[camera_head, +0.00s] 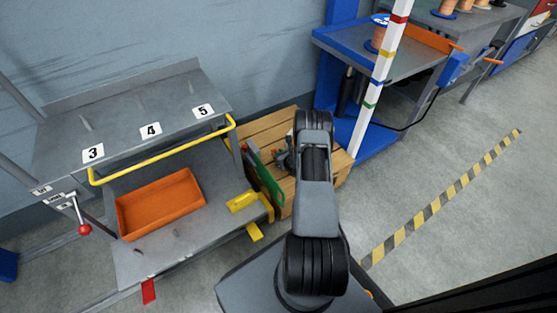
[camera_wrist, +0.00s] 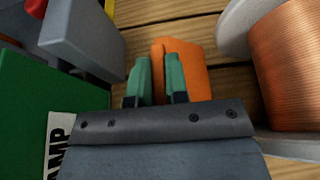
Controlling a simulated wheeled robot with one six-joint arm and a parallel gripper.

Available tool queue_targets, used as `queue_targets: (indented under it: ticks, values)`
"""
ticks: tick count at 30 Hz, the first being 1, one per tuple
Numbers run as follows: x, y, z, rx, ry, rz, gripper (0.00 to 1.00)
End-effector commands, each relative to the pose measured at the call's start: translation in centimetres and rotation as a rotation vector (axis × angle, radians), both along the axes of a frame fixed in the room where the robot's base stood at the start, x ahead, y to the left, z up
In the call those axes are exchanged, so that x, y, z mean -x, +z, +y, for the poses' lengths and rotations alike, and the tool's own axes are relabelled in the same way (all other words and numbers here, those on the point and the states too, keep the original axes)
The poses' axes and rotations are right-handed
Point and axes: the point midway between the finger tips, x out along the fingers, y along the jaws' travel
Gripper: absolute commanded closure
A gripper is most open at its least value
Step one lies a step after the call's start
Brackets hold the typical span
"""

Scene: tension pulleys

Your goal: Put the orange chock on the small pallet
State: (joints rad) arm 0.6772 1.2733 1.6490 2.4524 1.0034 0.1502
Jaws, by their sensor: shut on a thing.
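The orange chock (camera_wrist: 195,70) shows in the wrist view at and beyond the green fingertips of my gripper (camera_wrist: 158,82), which is shut on it. Wooden planks of the small pallet (camera_wrist: 150,12) lie behind and below it; I cannot tell if the chock touches them. In the head view my gripper (camera_head: 284,160) is over the small pallet (camera_head: 262,128), which stands on the floor between two benches. The chock is hidden there by my arm.
In the wrist view, a copper wire spool (camera_wrist: 290,65) stands close on the right. A green block marked "AMP" (camera_wrist: 35,95) and a grey block (camera_wrist: 85,35) are close on the left. A striped pole (camera_head: 378,75) stands right of the pallet in the head view.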

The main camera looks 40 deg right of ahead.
Motion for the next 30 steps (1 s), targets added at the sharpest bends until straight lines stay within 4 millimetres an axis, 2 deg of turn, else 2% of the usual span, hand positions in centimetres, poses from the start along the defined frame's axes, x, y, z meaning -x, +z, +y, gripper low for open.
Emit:
queue_targets:
  ticks: [1, 5, 18, 19, 26, 30]
  values:
    - [0.0, -1.1, 0.0, 0.0, 0.0, -0.001, 1.0]
    - [-0.1, -2.6, 0.0, 0.0, 0.0, -0.002, 1.0]
    - [-0.1, -3.0, 0.0, 0.001, 0.0, -0.002, 1.0]
    - [0.0, -2.9, 0.0, 0.0, 0.001, -0.001, 0.82]
    - [0.0, -2.9, 0.0, 0.0, 0.001, -0.001, 0.6]
    - [0.0, -2.9, 0.0, 0.0, 0.001, -0.001, 0.6]
